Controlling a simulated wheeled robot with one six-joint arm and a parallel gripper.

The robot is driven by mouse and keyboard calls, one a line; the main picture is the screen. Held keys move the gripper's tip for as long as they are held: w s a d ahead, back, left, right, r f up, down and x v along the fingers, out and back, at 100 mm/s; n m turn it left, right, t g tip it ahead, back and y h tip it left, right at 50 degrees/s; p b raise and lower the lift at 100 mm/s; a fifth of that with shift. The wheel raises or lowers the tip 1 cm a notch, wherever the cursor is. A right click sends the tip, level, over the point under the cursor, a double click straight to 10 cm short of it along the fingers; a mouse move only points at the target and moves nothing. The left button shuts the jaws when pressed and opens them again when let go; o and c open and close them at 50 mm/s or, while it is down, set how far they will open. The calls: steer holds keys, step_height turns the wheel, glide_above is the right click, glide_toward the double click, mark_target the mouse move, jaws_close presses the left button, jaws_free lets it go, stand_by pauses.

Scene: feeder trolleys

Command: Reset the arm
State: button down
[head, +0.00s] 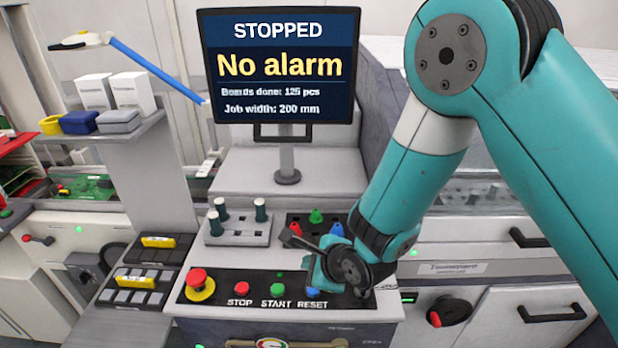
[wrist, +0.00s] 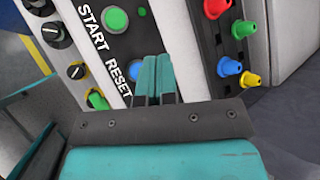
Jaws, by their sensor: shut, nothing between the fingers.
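My arm, teal with a white band and dark joints, reaches down from the upper right in the head view. My gripper (head: 318,274) hangs low over the control panel at the front of the machine, near the RESET label. In the wrist view my gripper (wrist: 157,62) shows two teal fingers closed side by side with nothing held. The blue RESET button (wrist: 138,68) is just left of the fingertips; I cannot tell whether they touch it. In the head view the button (head: 312,292) is partly hidden by my gripper. The monitor (head: 285,65) reads "STOPPED" and "No alarm".
The panel holds a red emergency stop (head: 200,284), a red STOP button (head: 242,288) and a green START button (head: 277,290). Behind are a grey nozzle block (head: 238,230) and a dark rack with coloured nozzles (head: 316,217). Black-and-yellow feeders (head: 140,281) stand left.

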steer(key=shift+d+r, duration=0.1)
steer(key=shift+r, duration=0.25)
steer(key=s+d+r+n+g+b, duration=0.2)
steer(key=s+d+r+n, duration=0.15)
steer(key=r+n, duration=0.3)
steer(key=s+d+r+n+g+b, duration=0.1)
steer(key=s+d+r+n+g, duration=0.15)
steer(key=s+r+n, duration=0.35)
steer(key=s+d+r+n+g+h+b, duration=0.1)
steer(key=s+d+r+n, duration=0.2)
steer(key=s+n, duration=0.3)
steer(key=s+d+r+n+g, duration=0.1)
steer(key=s+d+r+n, duration=0.2)
steer(key=s+n, duration=0.3)
steer(key=shift+d+n+h+b, duration=0.35)
steer(key=shift+d+n+h, duration=0.05)
steer(key=shift+d+n, duration=0.4)
steer(key=shift+g, duration=0.25)
